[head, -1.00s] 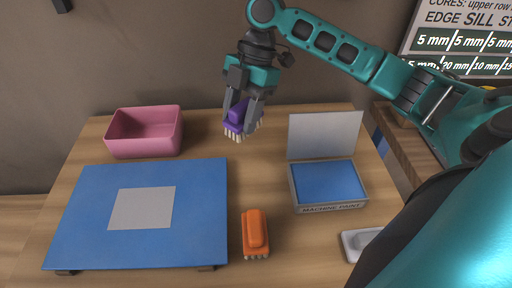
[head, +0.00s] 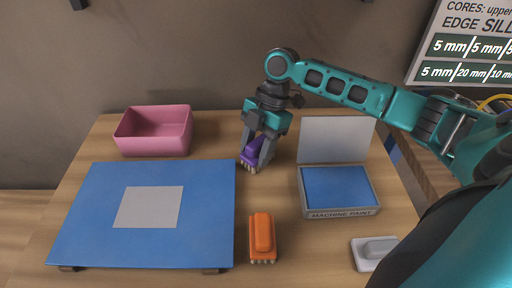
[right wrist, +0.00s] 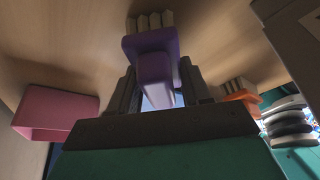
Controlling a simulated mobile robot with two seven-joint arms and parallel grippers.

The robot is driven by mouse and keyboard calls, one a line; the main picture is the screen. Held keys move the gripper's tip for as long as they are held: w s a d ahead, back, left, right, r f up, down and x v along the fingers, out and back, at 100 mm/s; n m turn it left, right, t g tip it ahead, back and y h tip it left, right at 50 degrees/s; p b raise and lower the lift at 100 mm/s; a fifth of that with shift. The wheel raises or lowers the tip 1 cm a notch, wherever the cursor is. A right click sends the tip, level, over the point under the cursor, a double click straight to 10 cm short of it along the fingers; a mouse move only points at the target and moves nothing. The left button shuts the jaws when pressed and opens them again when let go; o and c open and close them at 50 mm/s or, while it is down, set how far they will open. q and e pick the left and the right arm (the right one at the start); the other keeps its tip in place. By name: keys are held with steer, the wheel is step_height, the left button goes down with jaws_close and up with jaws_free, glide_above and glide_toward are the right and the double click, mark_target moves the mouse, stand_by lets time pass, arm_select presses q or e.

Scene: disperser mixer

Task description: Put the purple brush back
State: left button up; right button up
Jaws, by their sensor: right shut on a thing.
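The purple brush (head: 251,153) is held in my right gripper (head: 258,152), bristles down, over the back middle of the table. Its bristles are at or just above the wood; I cannot tell whether they touch. In the right wrist view the brush (right wrist: 154,62) sits between the two fingers (right wrist: 156,90), its pale bristles pointing away from the gripper. An orange brush (head: 262,238) stands on the table nearer the front; it also shows in the right wrist view (right wrist: 240,97). My left gripper is out of view.
A pink bin (head: 153,131) stands at the back left. A blue board (head: 90,220) with a grey square lies in front of it. An open machine paint box (head: 340,187) stands to the right of the brush. A grey-white block (head: 374,252) lies at the front right.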

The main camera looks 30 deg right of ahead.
steer(key=o, duration=1)
steer(key=shift+f, duration=0.1)
steer(key=p+v, duration=0.1)
steer(key=v, duration=1.1)
